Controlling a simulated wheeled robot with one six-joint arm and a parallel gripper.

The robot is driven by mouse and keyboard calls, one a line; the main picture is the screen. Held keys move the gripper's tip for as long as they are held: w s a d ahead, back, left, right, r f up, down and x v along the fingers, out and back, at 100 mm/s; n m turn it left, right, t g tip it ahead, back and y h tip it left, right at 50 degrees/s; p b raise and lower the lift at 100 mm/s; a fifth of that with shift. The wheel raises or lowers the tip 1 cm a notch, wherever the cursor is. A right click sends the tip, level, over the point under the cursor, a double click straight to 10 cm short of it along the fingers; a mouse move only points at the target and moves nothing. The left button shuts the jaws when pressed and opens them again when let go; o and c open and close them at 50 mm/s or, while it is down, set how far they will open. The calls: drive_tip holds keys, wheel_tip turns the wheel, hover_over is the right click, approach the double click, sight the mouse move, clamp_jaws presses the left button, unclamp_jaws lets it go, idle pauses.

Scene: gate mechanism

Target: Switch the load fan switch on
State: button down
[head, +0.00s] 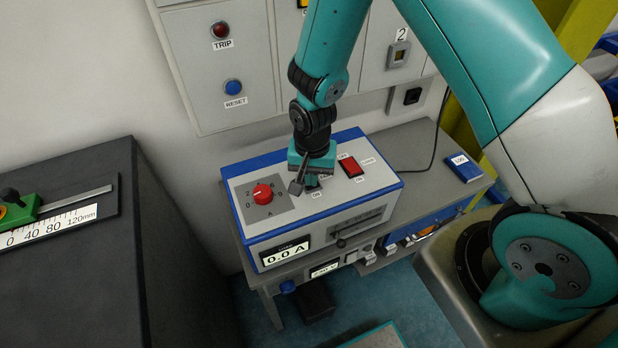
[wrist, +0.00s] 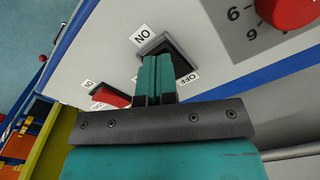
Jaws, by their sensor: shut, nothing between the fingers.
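A grey box with a blue rim (head: 240,217) carries two switches on its sloping top. My gripper (head: 311,183) is shut and empty, pointing down at the dark switch (wrist: 178,52), which has an "ON" label beside it. In the wrist view the teal fingers (wrist: 157,62) overlap this switch and hide part of it; I cannot tell whether they touch it. A red rocker switch (head: 351,166) with small labels lies to the right in the head view, and it also shows in the wrist view (wrist: 111,97). Neither switch's name is readable, nor can I tell the dark switch's position.
A red rotary knob (head: 263,194) stands left of my gripper on the same panel. The display (head: 286,253) on the box front reads 0.0 A. A wall panel with a blue RESET button (head: 233,87) is behind. A dark cabinet (head: 85,240) stands at left.

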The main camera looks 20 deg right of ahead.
drive_tip(key=shift+f, duration=0.35)
drive_tip(key=shift+r, duration=0.15)
wheel_tip(320, 180, up, 7)
drive_tip(key=p, duration=0.5)
idle(0.7)
drive_tip(key=s+a+r+n+y+b, duration=0.2)
drive_tip(key=s+r+n+b, duration=0.2)
drive_tip(key=s+r, duration=0.5)
drive_tip(key=s+a+r+n+y+b, duration=0.2)
drive_tip(key=s+r+n+b, duration=0.3)
drive_tip(key=s+r+n, duration=0.4)
drive_tip(key=shift+s+a+r, duration=0.25)
drive_tip(key=shift+s, duration=0.05)
idle(1.3)
